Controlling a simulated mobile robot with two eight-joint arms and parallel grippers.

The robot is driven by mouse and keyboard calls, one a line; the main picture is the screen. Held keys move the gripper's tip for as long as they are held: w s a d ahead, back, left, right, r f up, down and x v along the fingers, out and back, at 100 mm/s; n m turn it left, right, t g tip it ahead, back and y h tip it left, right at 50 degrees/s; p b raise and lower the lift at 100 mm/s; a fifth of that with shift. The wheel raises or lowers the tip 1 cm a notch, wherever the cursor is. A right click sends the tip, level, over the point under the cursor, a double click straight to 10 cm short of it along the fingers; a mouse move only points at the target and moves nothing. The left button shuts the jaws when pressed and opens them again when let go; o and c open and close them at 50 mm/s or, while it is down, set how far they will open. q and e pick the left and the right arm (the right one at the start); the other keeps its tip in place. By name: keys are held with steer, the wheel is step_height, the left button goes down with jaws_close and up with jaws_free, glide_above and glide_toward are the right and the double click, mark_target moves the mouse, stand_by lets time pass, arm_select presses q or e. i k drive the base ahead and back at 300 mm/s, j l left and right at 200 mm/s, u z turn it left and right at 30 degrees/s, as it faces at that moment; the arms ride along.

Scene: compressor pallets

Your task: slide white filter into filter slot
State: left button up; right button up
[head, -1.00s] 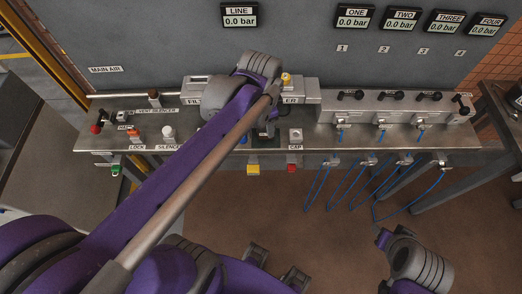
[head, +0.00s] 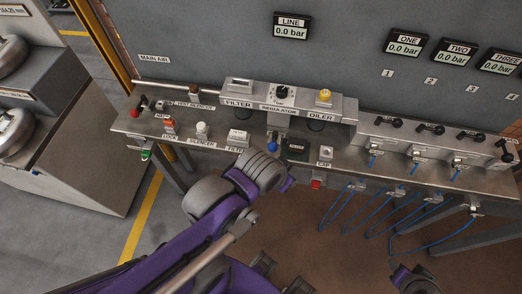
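The white filter (head: 238,137) is a small pale block on the bench top, behind a FILTER label. The filter housing (head: 239,86) stands behind it at the left end of the joined FILTER, REGULATOR and OILER units, with a darker recess on top; I cannot tell whether that recess is the slot. My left arm comes in from the lower left, and its grey wrist end (head: 262,171) is in front of the bench edge, nearer the camera than the filter.
A white silencer (head: 202,130), an orange lock (head: 169,126) and a cap (head: 325,153) sit along the bench. The regulator knob (head: 282,91) and yellow oiler cap (head: 324,95) rise behind. Blue hoses hang at right.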

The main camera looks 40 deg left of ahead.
mark_target(234, 134)
steer(key=u, duration=1.8)
